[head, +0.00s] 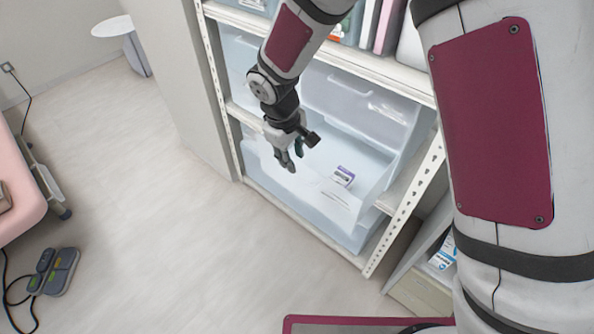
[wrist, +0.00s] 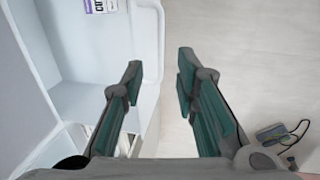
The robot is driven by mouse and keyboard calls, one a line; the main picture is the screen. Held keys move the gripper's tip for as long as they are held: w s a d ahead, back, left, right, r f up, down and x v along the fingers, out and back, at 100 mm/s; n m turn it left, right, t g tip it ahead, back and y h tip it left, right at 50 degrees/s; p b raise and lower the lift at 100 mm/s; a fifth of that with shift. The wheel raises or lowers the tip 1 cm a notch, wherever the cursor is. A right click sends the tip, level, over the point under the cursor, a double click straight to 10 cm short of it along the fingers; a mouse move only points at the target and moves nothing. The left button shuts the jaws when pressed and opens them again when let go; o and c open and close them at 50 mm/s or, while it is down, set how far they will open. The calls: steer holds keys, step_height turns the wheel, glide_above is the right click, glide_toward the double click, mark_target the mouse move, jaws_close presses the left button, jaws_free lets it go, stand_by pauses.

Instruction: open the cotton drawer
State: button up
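A pale blue, see-through drawer (head: 313,203) sits low in the white shelf unit. Its inside shows from above; how far it stands out from the shelf is hard to tell. A small white and purple box (head: 343,176) lies in it, and the box (wrist: 101,5) shows at the top of the wrist view. My gripper (head: 290,163) is at the left part of the drawer front. In the wrist view my gripper (wrist: 160,75) is open, with the drawer's front wall (wrist: 150,60) running between its fingers. Contact with the wall cannot be told.
A shelf board (head: 365,65) with books and boxes runs above the drawer. A perforated post (head: 405,208) stands at the right. A pink padded bed (head: 18,190) and a foot pedal (head: 55,271) are at the left. The floor (head: 170,220) before the shelf is clear.

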mark_target(297, 177)
steer(key=f, duration=0.5)
steer(key=w+f, duration=0.1)
steer(key=f, duration=0.1)
steer(key=shift+w+d+f, duration=0.1)
steer(key=shift+d+f, duration=0.25)
steer(key=shift+d, duration=0.05)
jaws_close()
